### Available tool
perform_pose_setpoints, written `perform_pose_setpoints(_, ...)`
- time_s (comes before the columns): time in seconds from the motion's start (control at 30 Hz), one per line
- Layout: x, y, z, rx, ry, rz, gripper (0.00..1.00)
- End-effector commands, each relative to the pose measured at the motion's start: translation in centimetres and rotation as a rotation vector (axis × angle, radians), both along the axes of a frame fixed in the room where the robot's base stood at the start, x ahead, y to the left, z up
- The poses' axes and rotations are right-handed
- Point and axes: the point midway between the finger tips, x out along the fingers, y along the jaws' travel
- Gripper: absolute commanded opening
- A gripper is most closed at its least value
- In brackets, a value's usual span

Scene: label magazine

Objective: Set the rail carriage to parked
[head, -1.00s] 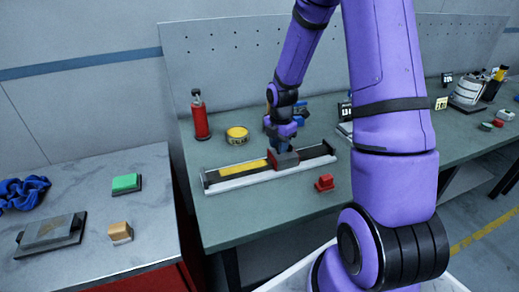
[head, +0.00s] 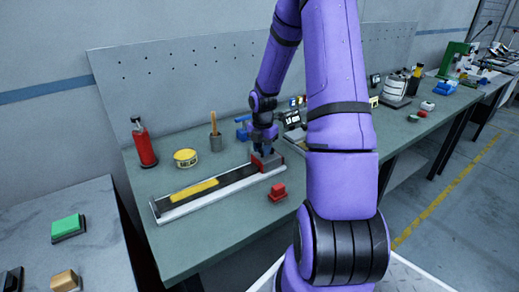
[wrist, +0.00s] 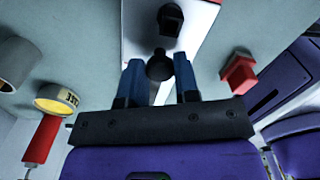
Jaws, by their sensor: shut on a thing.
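The rail carriage (head: 271,162), a block with a red front and dark top, sits at the right end of a long rail (head: 168,212) on the green bench. A yellow strip (head: 195,188) lies along the left part of the rail bed. My gripper (head: 264,149) is over the carriage and shut on it. In the wrist view, my blue fingers (wrist: 160,80) stand either side of a dark round knob (wrist: 159,66). The contact faces are hard to see.
A red block-shaped thing (head: 277,192) stands on the bench in front of the carriage. A red bottle (head: 144,145), a yellow tin (head: 186,157) and a grey cup (head: 216,144) stand behind the rail. A grey side table (head: 95,240) is at left.

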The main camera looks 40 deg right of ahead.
Motion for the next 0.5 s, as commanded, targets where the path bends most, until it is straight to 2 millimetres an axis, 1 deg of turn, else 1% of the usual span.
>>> perform_pose_setpoints(0.03,-0.12,-0.43,0.05,-0.004,-0.001,-0.006,0.00)
perform_pose_setpoints(0.23,-0.13,-0.56,0.06,-0.006,-0.001,-0.008,0.00)
perform_pose_setpoints(0.27,-0.14,-0.58,0.06,-0.006,-0.001,-0.008,0.34)
perform_pose_setpoints(0.3,-0.13,-0.58,0.06,-0.006,-0.001,-0.008,0.43)
perform_pose_setpoints(0.33,-0.12,-0.56,0.06,-0.006,-0.001,-0.008,0.50)
perform_pose_setpoints(0.37,-0.12,-0.52,0.06,-0.005,-0.001,-0.008,0.55)
perform_pose_setpoints(0.5,-0.08,-0.39,0.04,-0.004,-0.001,-0.006,0.55)
